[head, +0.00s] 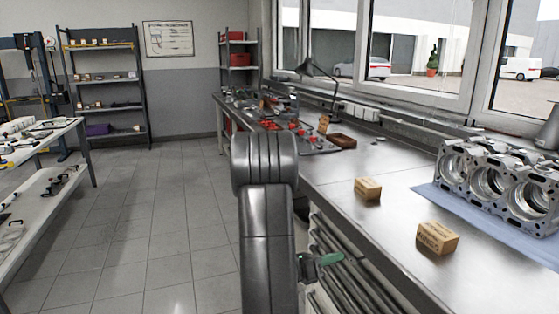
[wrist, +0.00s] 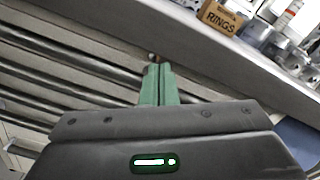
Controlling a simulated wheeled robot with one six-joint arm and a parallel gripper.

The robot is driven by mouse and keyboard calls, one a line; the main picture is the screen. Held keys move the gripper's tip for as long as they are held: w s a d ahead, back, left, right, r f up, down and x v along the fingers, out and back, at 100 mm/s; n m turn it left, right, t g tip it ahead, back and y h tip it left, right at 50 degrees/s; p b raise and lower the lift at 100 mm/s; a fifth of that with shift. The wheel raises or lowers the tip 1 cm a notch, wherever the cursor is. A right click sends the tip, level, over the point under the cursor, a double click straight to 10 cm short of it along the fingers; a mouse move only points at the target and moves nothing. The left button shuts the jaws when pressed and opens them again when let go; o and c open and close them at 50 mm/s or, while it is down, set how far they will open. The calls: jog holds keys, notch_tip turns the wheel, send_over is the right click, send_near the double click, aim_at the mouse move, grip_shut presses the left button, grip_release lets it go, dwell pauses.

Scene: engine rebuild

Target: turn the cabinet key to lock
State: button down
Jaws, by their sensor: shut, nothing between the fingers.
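The cabinet (head: 345,275) is the grey drawer unit under the bench, with several long bar-like drawer fronts; these cross the left of the wrist view as slanted bars (wrist: 65,70). My gripper (head: 336,259) is low beside the cabinet front, under the bench edge. In the wrist view its green fingers (wrist: 158,70) are shut together, with nothing seen between them. A tiny knob-like bit (wrist: 152,57) shows just past the fingertips, under the bench edge. I cannot tell whether it is the key, or whether the fingers touch it. No key shows clearly in the head view.
The steel bench top (head: 330,178) overhangs the cabinet. On it are two small cardboard boxes, one nearer (head: 437,238) and one farther (head: 368,189), and an engine block (head: 500,185) on a blue mat (head: 450,200). Open tiled floor (head: 150,220) lies to the left.

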aim_at(360, 259)
jog(key=shift+v, duration=1.45)
jog(key=w+d+f+n+b, duration=0.2)
jog(key=w+d+n+b, duration=0.1)
jog(key=n, duration=0.3)
jog(key=shift+w+d+f, duration=0.3)
jog(key=shift+w+d, duration=0.45)
jog(key=shift+d, duration=0.15)
jog(key=shift+s+d, duration=0.1)
jog(key=shift+s, duration=0.15)
